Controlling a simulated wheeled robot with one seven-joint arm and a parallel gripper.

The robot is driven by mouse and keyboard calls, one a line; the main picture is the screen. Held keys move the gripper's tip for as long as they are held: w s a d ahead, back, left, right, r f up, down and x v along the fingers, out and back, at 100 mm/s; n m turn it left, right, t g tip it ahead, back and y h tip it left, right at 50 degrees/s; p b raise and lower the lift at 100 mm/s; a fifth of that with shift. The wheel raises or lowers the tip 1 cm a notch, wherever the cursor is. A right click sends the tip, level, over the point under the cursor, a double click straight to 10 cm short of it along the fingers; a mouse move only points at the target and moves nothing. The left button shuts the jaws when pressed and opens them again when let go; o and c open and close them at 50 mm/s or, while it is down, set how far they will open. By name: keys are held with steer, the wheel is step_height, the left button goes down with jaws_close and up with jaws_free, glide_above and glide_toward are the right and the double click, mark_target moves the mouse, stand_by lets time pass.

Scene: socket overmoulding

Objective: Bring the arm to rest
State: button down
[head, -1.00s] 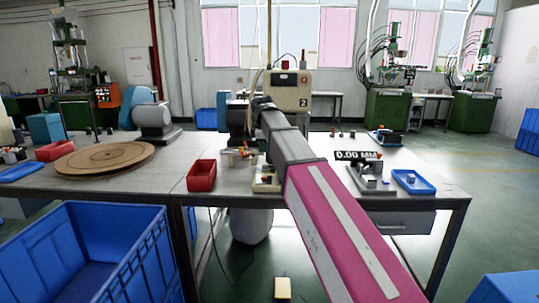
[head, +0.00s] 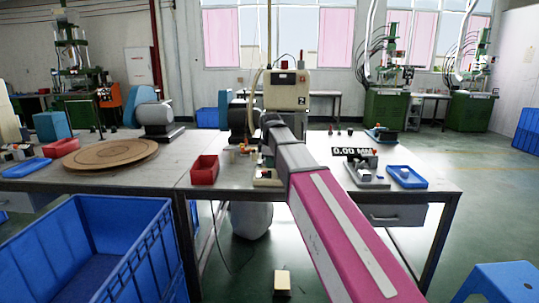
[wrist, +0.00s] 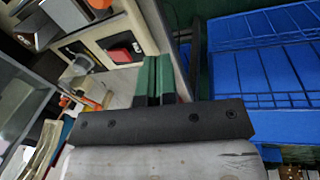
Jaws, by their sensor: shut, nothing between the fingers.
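My gripper (wrist: 156,82) shows in the wrist view with its two green fingers side by side, shut and empty. In the head view my pink and grey arm reaches forward over the workbench (head: 400,193), and it hides my gripper there. The wrist view is tilted, with a blue crate on its right and a pale machine on its left. No object is held.
A red bin (head: 205,169), a round wooden board (head: 110,154), a gauge with a 0.00 display (head: 354,152) and a blue tray (head: 407,177) stand on the bench. A large blue crate (head: 150,235) is at front left. A blue stool (head: 500,278) is at lower right.

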steer(key=s+d+f+m, duration=0.5)
steer(key=s+d+f, duration=0.1)
steer(key=f, duration=0.5)
steer(key=s+d+f+m+g, duration=0.1)
steer(key=s+d+f+m, duration=0.4)
steer(key=s+f, duration=0.3)
steer(key=s+d+f+m+g, duration=0.1)
steer(key=s+d+f+m, duration=0.4)
steer(key=f, duration=0.9)
steer(key=shift+s+d+f, duration=0.35)
steer(key=shift+s+d, duration=0.9)
steer(key=shift+a, duration=0.1)
